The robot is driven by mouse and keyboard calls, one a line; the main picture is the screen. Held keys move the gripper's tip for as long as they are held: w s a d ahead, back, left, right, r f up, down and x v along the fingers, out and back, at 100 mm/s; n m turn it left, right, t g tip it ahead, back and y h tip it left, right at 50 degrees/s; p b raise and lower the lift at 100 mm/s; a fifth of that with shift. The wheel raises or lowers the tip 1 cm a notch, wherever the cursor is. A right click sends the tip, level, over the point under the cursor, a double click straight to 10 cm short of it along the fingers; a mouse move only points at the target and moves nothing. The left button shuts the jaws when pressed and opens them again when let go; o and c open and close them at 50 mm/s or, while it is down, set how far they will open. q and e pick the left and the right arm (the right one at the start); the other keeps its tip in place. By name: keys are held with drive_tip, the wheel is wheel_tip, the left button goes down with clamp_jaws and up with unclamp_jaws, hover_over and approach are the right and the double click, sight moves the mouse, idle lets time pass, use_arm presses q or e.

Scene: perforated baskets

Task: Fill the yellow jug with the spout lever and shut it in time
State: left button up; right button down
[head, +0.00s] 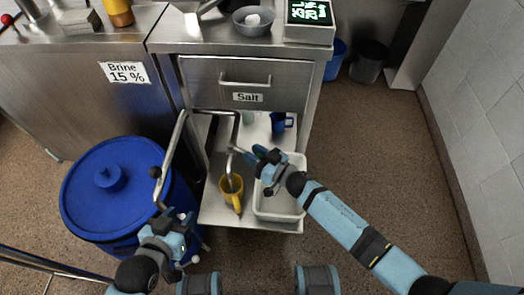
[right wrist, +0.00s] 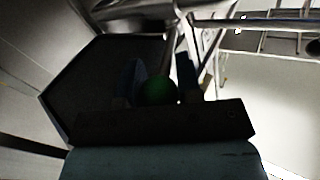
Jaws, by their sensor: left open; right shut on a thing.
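The yellow jug (head: 236,200) stands upright on the steel shelf (head: 217,214), under the end of a bent metal spout (head: 229,165). What is inside the jug is too small to tell. The spout lever (head: 238,150) runs from the spout to my right gripper (head: 258,153). My right gripper is shut on the lever's green ball knob (right wrist: 158,92), between its fingers in the right wrist view. My left gripper (head: 182,222) is open and empty, low beside the blue drum, apart from the jug.
A white tub (head: 279,207) sits right of the jug. A blue mug (head: 279,122) stands farther back on the shelf. The blue lidded drum (head: 85,190) is at left. A steel drawer (head: 205,77) labelled Salt overhangs the shelf. Floor at right is clear.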

drive_tip(key=c, duration=0.8)
unclamp_jaws()
drive_tip(key=p+v, duration=0.2)
drive_tip(key=v, duration=1.1)
drive_tip(key=shift+s+d, duration=0.3)
